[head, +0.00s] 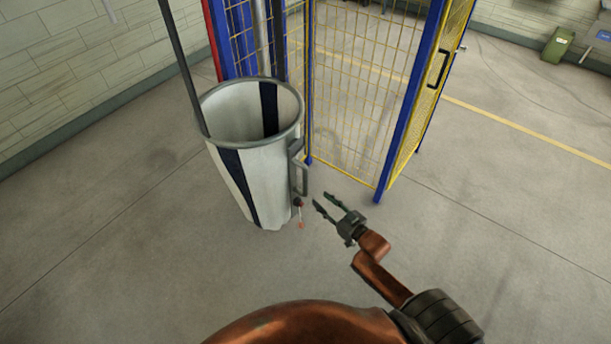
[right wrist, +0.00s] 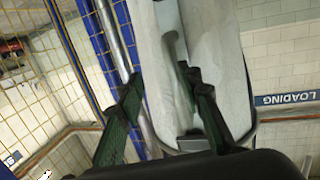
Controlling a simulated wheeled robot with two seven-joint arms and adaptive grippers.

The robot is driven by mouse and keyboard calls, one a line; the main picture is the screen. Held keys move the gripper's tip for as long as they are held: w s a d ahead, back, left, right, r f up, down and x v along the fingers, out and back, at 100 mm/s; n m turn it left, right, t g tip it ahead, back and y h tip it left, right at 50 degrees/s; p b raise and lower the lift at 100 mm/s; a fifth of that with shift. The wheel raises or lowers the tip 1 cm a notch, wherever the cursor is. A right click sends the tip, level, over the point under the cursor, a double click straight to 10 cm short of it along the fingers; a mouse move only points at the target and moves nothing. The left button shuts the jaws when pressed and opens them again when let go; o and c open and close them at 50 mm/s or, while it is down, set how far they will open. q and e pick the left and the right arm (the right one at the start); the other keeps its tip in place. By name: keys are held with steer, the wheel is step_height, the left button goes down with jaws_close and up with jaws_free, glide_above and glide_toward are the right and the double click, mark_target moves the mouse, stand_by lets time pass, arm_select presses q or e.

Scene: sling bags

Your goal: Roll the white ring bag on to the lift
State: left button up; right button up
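The white ring bag (head: 233,160) is a tall tapered sack with a dark stripe and a round grey rim, upright and open at the top. A grey upright handle (head: 299,170) is on its right side. My right gripper (head: 320,198) is open and empty, just right of the handle and apart from it in the head view. In the right wrist view the bag's pale side (right wrist: 215,40) fills the middle beyond the spread fingers (right wrist: 163,95). A blue and yellow mesh cage (head: 355,90), perhaps the lift, stands behind the bag. My left gripper is not visible.
A dark slanting bar (head: 183,65) meets the bag's rim at the left. A mesh door (head: 433,85) with a black handle stands at the cage's right. A green bin (head: 558,45) is at the far right. The floor right and left is clear.

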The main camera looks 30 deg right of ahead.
steer(key=t, duration=0.1)
glide_toward(307, 181)
steer(key=shift+y, duration=0.4)
steer(key=w, duration=0.4)
steer(key=shift+a, duration=0.15)
steer(key=w, duration=0.2)
steer(key=w+p, duration=0.1)
steer(key=w, duration=0.1)
steer(key=w+a, duration=0.1)
steer(key=w, duration=0.1)
steer(key=shift+w+a+f, duration=0.1)
steer(key=shift+w+a, duration=0.05)
steer(key=shift+w, duration=0.3)
steer(key=c, duration=0.6)
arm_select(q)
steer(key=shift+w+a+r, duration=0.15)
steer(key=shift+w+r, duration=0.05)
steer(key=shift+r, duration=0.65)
arm_select(e)
jaws_close()
